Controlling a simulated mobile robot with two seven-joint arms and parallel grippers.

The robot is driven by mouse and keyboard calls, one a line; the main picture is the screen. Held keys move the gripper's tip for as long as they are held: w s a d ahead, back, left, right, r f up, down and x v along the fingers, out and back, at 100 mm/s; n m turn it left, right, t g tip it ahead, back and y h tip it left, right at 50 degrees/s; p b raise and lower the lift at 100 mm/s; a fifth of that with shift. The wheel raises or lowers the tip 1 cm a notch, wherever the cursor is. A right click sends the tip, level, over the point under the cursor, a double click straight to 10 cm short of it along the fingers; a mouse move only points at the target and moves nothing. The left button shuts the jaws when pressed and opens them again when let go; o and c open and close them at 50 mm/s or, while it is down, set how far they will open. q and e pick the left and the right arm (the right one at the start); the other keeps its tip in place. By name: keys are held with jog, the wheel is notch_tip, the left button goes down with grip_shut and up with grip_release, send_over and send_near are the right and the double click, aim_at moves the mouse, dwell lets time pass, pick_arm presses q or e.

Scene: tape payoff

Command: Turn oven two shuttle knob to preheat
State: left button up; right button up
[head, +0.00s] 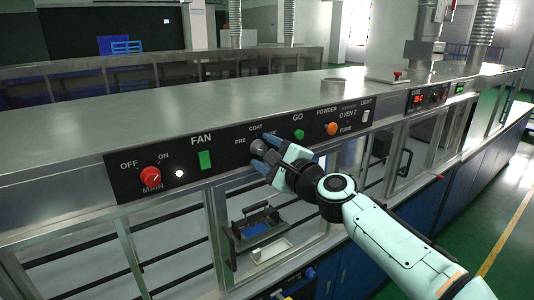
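The oven two shuttle knob (258,147) is a small grey round knob on the black control panel (223,163). "PRE" is printed to its left and "COAT" above it; a label to its right is partly covered. My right gripper (266,153) is at the knob, with one pale blue finger on its upper right side and the other below it. The fingers hide part of the knob. I cannot tell whether they press on it or stand slightly apart. The knob's pointer is too small to read. My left gripper is not in view.
The panel also holds a red main knob (150,175), a green fan switch (205,160), a green GO button (299,134), an orange powder knob (332,128) and a white light switch (366,116). The steel top (200,105) is mostly clear. Glass-fronted chambers lie below.

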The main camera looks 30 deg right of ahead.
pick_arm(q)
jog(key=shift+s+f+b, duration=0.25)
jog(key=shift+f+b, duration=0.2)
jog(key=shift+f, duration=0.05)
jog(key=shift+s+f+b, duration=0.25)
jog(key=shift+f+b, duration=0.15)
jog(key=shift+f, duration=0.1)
pick_arm(e)
jog(key=s+d, duration=0.1)
jog(key=s, duration=1.2)
jog(key=shift+s, duration=0.15)
